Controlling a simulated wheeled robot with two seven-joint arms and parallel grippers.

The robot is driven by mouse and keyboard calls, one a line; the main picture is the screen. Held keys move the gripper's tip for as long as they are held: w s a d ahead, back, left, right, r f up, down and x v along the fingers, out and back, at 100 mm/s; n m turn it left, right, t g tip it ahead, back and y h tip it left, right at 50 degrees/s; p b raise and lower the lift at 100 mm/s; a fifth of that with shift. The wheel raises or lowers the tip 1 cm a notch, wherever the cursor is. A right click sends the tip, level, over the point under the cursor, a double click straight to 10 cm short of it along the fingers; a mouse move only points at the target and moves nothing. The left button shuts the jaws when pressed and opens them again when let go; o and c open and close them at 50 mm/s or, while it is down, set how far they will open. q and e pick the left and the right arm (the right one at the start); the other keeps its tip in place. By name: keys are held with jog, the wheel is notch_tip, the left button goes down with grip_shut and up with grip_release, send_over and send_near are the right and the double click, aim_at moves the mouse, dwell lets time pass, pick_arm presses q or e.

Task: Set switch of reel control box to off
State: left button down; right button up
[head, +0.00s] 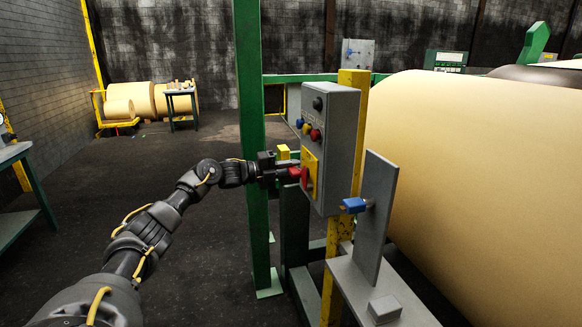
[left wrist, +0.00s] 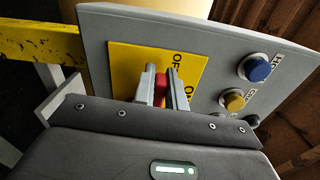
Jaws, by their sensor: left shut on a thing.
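The reel control box (head: 338,130) is a grey box on a yellow post, with buttons on its upper face and a yellow switch plate (head: 310,172) below. The red switch (head: 304,177) stands on that plate. My left gripper (head: 291,174) reaches the plate from the left in the head view. In the left wrist view its two fingers are shut around the red switch (left wrist: 160,88), one on each side. The plate (left wrist: 130,62) there bears the letters OFF and ON, partly hidden by a finger. The exact angle of the switch is hard to tell. My right gripper is not in view.
Blue (left wrist: 257,68) and yellow (left wrist: 234,100) buttons sit beside the plate. A green post (head: 251,130) stands close behind my left forearm. A large paper roll (head: 470,190) fills the right side.

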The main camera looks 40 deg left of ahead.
pick_arm(q)
jog(key=shift+f+n, duration=0.2)
jog(key=shift+n, duration=0.3)
jog(key=c, duration=1.5)
grip_release()
jog(key=shift+a, duration=0.1)
jog(key=shift+o, duration=0.2)
